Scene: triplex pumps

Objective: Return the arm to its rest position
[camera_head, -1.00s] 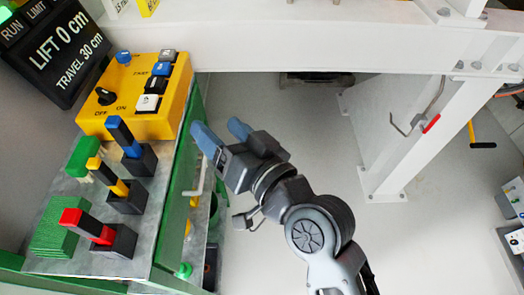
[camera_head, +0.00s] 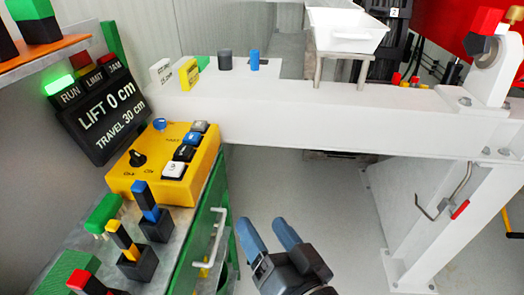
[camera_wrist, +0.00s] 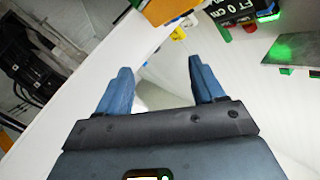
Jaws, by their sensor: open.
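My gripper (camera_head: 270,236) is at the bottom middle of the head view, with its two blue fingers pointing up and apart. Nothing is between them. It is over the floor, to the right of the green cabinet and in front of the white beam. The wrist view also shows both blue fingers (camera_wrist: 158,90) spread and empty. Most of my arm is below the edge of the head view.
A yellow control box (camera_head: 165,165) and levers with blue, yellow and red handles (camera_head: 148,200) stand at left. A display (camera_head: 103,118) reads LIFT 0 cm. A white beam (camera_head: 320,115) crosses behind, carrying a white tray (camera_head: 345,32). Open floor (camera_head: 330,210) lies right of my gripper.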

